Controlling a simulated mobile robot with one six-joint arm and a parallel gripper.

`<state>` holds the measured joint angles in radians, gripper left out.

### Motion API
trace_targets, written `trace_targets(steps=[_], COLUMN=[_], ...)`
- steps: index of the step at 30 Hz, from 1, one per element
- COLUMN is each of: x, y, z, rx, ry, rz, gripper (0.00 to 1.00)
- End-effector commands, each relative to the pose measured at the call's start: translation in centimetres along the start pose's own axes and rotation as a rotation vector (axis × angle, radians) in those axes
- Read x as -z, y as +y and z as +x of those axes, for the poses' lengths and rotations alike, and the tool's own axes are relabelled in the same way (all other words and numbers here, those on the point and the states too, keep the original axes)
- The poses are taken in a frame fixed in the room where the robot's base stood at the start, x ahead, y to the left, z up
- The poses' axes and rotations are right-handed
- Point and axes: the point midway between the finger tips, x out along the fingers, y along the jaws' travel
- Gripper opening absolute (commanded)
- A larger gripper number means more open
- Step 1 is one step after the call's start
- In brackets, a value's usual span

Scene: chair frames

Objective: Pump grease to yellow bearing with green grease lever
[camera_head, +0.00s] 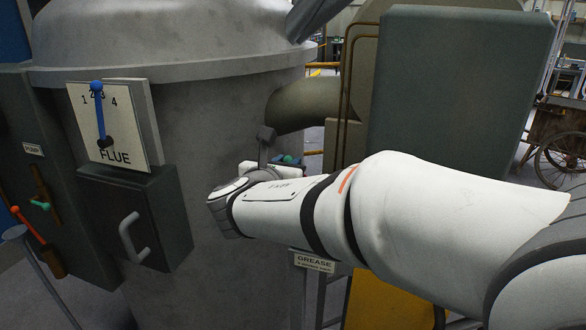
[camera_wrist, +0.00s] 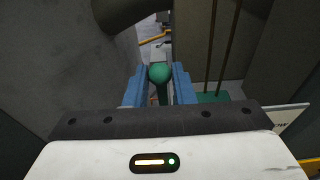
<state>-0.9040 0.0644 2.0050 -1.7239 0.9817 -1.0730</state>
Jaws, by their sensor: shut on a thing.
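The green grease lever ends in a round green knob, which sits between the two blue fingers of my gripper (camera_wrist: 160,80) in the wrist view. My gripper is shut on the green grease lever (camera_wrist: 159,73), just below the knob. In the head view the lever's green knob (camera_head: 289,158) shows small beyond my white wrist, and my arm hides most of the gripper. I cannot make out the yellow bearing for certain in either view.
A big grey vessel (camera_head: 200,110) stands close on the left, with a FLUE dial (camera_head: 112,125) and a dark box with a handle (camera_head: 135,225). A grey-green cabinet (camera_head: 450,90) stands behind my arm. A yellow panel (camera_head: 375,305) shows below it.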

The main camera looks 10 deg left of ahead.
Motion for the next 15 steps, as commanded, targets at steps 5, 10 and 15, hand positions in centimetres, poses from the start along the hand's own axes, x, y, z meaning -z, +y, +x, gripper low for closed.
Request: trace_targets(steps=[5,10,15], x=[-0.2,-0.1,0.9], y=[0.0,0.0,0.1], z=[0.4,0.3,-1.1], rx=[-0.001,-0.001,-0.004], ry=[-0.001,-0.001,0.001], rz=[0.000,0.000,0.001], gripper=[0.08,0.08,0.08])
